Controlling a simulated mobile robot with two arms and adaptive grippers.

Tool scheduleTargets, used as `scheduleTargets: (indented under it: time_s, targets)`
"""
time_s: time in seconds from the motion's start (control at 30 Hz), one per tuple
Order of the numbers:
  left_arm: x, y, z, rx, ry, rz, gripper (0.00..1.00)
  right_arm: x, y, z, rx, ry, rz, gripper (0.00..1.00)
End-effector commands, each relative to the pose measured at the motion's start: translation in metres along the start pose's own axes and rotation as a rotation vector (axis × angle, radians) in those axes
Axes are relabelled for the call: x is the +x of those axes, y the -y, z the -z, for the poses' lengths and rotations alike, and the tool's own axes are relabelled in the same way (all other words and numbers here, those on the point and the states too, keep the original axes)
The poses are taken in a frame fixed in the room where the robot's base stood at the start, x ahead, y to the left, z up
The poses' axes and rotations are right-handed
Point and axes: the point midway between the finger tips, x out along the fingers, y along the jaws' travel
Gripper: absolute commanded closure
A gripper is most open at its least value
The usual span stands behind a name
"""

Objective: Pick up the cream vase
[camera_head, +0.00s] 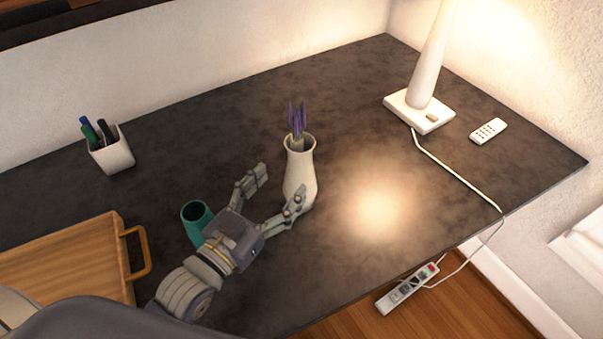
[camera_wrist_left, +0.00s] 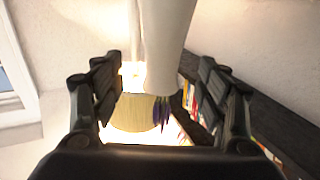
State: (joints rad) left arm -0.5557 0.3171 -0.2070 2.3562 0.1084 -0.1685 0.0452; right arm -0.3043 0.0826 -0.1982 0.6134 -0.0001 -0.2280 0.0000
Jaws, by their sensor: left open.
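The cream vase (camera_head: 300,174) stands upright on the dark desk, with purple flowers (camera_head: 296,118) in its mouth. My left gripper (camera_head: 278,190) is open just to the left of the vase, its fingers pointing toward it. One finger overlaps the vase's lower part in the head view; whether it touches cannot be told. In the left wrist view the vase (camera_wrist_left: 167,40) appears upside down, between the directions of the two open fingers (camera_wrist_left: 163,85), with nothing gripped. My right gripper is not in view.
A teal cup (camera_head: 194,214) stands right beside my left gripper. A wooden board (camera_head: 70,262) with a handle lies at left, and a white pen holder (camera_head: 112,156) stands behind. A lamp (camera_head: 420,112), its cord and a remote (camera_head: 488,131) are at right. Desk around the vase's right is clear.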

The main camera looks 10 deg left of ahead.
Motion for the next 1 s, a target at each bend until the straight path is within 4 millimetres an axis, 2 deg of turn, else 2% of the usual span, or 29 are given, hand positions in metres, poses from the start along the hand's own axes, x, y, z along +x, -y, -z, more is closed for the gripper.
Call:
scheduleTargets:
  time_s: [0.03, 0.1, 0.17, 0.27, 0.43, 0.57, 0.73, 0.9, 1.0]
  targets:
    - [0.009, 0.000, 0.003, 0.001, -0.005, 0.001, 0.33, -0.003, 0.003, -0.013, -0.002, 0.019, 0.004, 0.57]
    - [0.018, 0.001, 0.002, 0.000, -0.003, 0.002, 0.33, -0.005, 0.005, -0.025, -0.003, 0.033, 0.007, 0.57]
    - [0.024, 0.001, 0.002, 0.000, -0.002, 0.001, 0.33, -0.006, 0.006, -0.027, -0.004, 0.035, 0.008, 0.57]
    - [0.029, 0.000, 0.001, 0.001, -0.002, 0.000, 0.33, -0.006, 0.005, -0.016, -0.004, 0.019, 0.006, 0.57]
    - [0.042, 0.001, 0.003, 0.001, -0.002, 0.001, 0.33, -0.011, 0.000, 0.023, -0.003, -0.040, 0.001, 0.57]
    - [0.061, 0.003, 0.004, 0.001, -0.002, 0.000, 0.33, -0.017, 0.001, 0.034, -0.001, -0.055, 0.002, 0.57]
    - [0.079, 0.003, 0.003, 0.001, -0.002, 0.001, 0.33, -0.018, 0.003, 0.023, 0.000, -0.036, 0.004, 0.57]
    - [0.083, 0.003, 0.001, 0.001, -0.001, 0.000, 0.33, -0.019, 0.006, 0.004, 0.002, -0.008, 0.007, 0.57]
    - [0.082, 0.003, 0.001, 0.001, 0.000, 0.000, 0.33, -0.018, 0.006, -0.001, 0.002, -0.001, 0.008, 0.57]
